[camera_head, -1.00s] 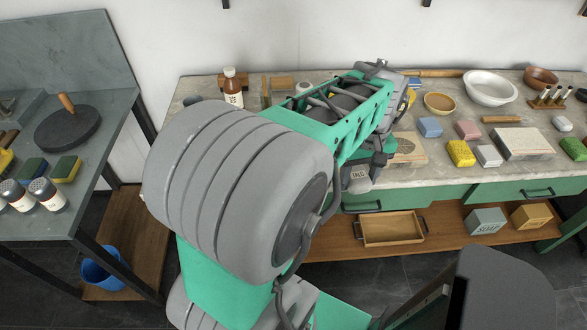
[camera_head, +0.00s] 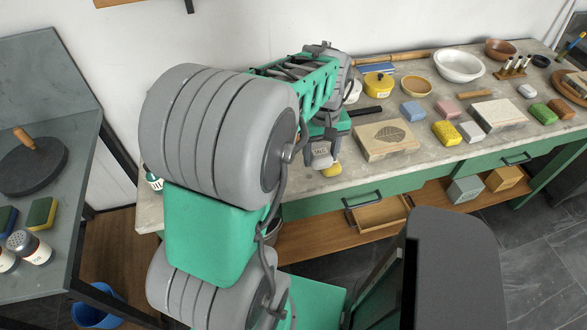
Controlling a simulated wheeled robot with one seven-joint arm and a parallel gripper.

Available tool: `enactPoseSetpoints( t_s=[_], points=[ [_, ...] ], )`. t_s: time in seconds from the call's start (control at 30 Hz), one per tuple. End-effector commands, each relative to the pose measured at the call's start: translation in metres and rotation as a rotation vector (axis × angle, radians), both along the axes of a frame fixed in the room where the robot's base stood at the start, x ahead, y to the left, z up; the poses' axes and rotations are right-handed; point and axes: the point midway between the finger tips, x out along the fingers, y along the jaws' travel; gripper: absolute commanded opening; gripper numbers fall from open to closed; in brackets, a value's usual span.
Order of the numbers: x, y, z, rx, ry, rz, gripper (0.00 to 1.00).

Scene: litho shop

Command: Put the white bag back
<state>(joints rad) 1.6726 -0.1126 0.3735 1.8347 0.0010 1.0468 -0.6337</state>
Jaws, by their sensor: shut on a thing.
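A stone slab with a leaf picture (camera_head: 388,140) lies right of my gripper. Several coloured blocks, a yellow pot (camera_head: 377,82) and a white bowl (camera_head: 459,65) stand further along. My arm hides the bench's left part.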

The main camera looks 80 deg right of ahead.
Motion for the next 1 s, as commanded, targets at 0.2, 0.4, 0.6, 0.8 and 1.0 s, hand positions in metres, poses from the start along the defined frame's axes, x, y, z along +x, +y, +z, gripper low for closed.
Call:
enactPoseSetpoints(
  t_s=[0.2, 0.4, 0.6, 0.8, 1.0],
  points=[
    [0.044, 0.003, -0.042, 0.005, -0.001, 0.003, 0.22],
    [0.064, 0.003, -0.066, 0.004, 0.000, 0.006, 0.22],
    [0.063, 0.003, -0.094, 0.002, 0.000, 0.003, 0.22],
    [0.063, 0.002, -0.096, 0.000, 0.000, 0.004, 0.22],
    [0.063, 0.002, -0.098, 0.000, 0.000, 0.004, 0.60]
  ],
)
